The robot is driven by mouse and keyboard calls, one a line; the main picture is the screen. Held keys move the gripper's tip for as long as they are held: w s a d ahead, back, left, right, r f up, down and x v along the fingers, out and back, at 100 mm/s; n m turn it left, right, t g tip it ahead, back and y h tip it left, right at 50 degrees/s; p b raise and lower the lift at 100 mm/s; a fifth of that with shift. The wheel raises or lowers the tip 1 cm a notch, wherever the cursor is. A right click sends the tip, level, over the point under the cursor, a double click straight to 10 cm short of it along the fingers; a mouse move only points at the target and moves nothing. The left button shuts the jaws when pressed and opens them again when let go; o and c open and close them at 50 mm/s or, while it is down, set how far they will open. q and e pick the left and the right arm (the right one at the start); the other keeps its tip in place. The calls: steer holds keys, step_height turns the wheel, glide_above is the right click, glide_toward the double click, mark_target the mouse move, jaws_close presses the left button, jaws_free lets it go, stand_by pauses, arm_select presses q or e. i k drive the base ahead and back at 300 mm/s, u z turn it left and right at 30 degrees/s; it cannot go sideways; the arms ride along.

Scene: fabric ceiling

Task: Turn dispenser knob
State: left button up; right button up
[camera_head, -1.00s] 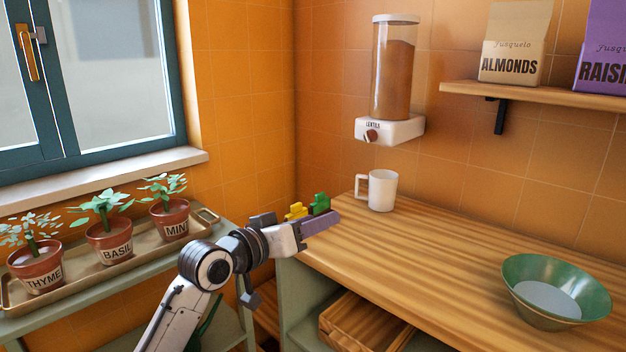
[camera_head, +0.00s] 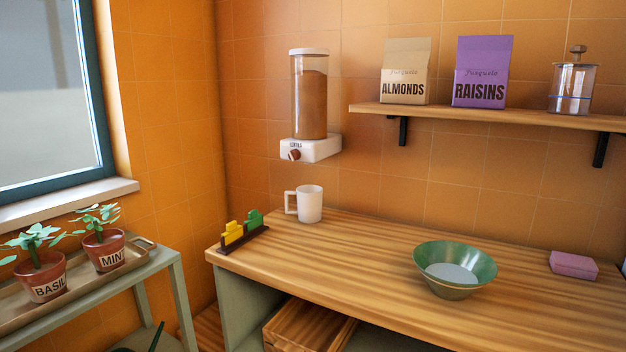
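The dispenser (camera_head: 309,100) is a clear cylinder with a white lid and brown contents, mounted on the tiled wall. Its white base (camera_head: 318,149) is labelled LENTILS and carries a round brown-red knob (camera_head: 295,155) on its front. A white mug (camera_head: 310,204) stands upright on the wooden counter below the dispenser, its handle to the left. Neither of my grippers shows in the view now.
A green bowl (camera_head: 455,268) and a pink sponge (camera_head: 573,265) are on the counter (camera_head: 350,262). A dark holder with yellow and green clips (camera_head: 242,231) stands at its left end. A shelf (camera_head: 480,114) holds bags and a jar. Potted herbs (camera_head: 103,249) stand at left.

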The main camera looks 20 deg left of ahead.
mark_target(295, 155)
steer(key=z, duration=0.4)
steer(key=k, duration=0.9)
steer(key=u, duration=0.5)
steer(key=i, duration=0.7)
steer(key=u, duration=0.4)
